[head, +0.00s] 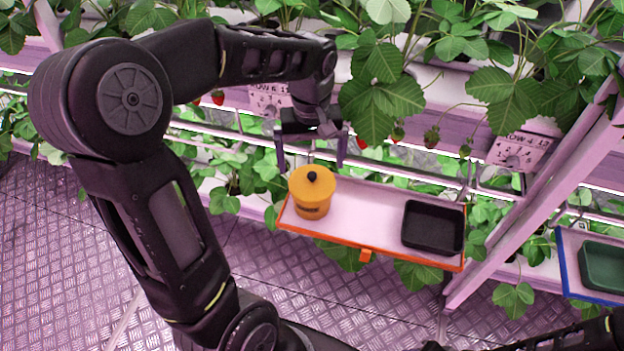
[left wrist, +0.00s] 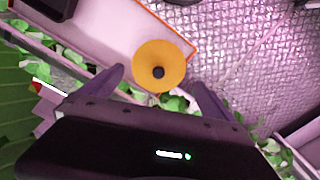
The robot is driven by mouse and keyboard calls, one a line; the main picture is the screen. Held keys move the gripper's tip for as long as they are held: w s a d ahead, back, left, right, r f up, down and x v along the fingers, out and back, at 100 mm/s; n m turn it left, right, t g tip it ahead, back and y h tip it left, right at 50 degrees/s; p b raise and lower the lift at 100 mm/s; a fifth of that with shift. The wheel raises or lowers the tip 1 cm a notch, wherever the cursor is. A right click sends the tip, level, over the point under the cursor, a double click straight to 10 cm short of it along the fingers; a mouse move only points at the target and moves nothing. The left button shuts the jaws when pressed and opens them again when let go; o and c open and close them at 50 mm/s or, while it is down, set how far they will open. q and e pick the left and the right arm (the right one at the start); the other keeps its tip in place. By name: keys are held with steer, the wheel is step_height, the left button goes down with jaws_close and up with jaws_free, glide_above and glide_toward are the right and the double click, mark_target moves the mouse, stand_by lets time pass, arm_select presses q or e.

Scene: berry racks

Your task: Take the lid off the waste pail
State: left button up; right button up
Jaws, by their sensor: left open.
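The yellow waste pail (head: 312,205) stands upright at the left end of a white tray with an orange rim. Its yellow lid (head: 313,182) sits on top and has a small black knob (head: 312,176). In the left wrist view the lid (left wrist: 176,55) shows from above, with the knob (left wrist: 158,72) near its middle. My left gripper (head: 311,162) is open and empty, above and slightly behind the pail. Its two fingers (left wrist: 160,82) point toward the lid in the wrist view, apart from the knob. My right gripper is not in view.
The orange-rimmed tray (head: 365,215) also holds a black open box (head: 433,227) at its right end. Strawberry plants (head: 385,95) hang close behind and right of my left gripper. A slanted rack post (head: 540,195) stands at right, beside a blue-edged tray (head: 569,262).

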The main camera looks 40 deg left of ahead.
mark_target(311, 176)
arm_select(q)
steer(key=shift+w+f+p, duration=0.15)
steer(key=shift+f+p, duration=0.2)
steer(key=shift+f, duration=2.25)
steer(key=shift+c, duration=0.2)
steer(key=c, duration=1)
steer(key=shift+s+f, duration=0.1)
steer(key=shift+s, duration=0.1)
steer(key=c, duration=0.7)
steer(key=shift+o, duration=0.2)
